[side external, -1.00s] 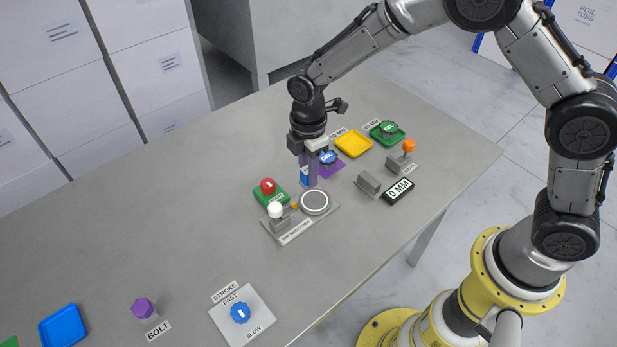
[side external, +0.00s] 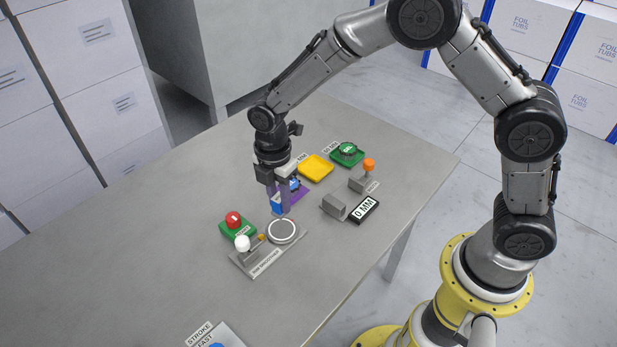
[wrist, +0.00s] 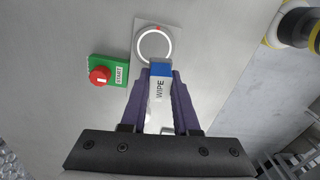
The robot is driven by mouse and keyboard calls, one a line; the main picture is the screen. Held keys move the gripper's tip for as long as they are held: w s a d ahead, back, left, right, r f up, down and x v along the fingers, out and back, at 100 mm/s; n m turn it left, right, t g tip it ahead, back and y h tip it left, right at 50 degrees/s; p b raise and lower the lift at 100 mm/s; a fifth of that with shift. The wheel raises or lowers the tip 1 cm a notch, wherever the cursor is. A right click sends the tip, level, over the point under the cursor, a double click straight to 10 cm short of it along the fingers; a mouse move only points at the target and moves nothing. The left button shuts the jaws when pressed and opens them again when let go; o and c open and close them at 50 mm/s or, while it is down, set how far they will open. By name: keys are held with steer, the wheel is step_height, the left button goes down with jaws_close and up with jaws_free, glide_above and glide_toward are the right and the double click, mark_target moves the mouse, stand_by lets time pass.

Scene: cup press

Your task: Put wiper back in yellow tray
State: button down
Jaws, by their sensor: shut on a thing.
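The wiper (wrist: 159,100) is a white strip marked WIPE with a blue end. In the wrist view it lies between the purple fingers of my gripper (wrist: 160,78), which is shut on it. Its blue end points toward the white ring. In the side view my gripper (side external: 280,208) points down just behind the ring, with the wiper's blue part (side external: 277,208) low between the fingers. I cannot tell whether the wiper touches the table. The yellow tray (side external: 316,168) lies farther back and to the right of my gripper, and looks empty.
A green tray (side external: 347,154) is beyond the yellow one. The white ring (side external: 283,230), white-knobbed lever (side external: 242,243) and red button (side external: 233,219) stand in front. Grey blocks and a 0 MM display (side external: 364,210) are right.

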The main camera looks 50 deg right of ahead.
steer(key=s+d+r+m, duration=0.1)
steer(key=s+d+r, duration=0.1)
steer(key=d, duration=0.8)
steer(key=s+d+r, duration=0.2)
steer(key=d, duration=0.9)
steer(key=w+f, duration=0.3)
steer(key=w, duration=0.1)
steer(key=w+d+f, duration=0.1)
steer(key=w+f, duration=0.2)
steer(key=w, duration=0.2)
steer(key=w+d+f, duration=0.1)
steer(key=w+f, duration=0.2)
steer(key=w, duration=0.1)
steer(key=shift+w+d+f, duration=0.1)
steer(key=shift+w+f, duration=0.05)
steer(key=shift+w, duration=0.05)
steer(key=shift+w+f, duration=0.3)
steer(key=shift+f, duration=1.55)
steer(key=shift+f, duration=0.15)
steer(key=c, duration=0.7)
jaws_free()
steer(key=shift+o, duration=0.2)
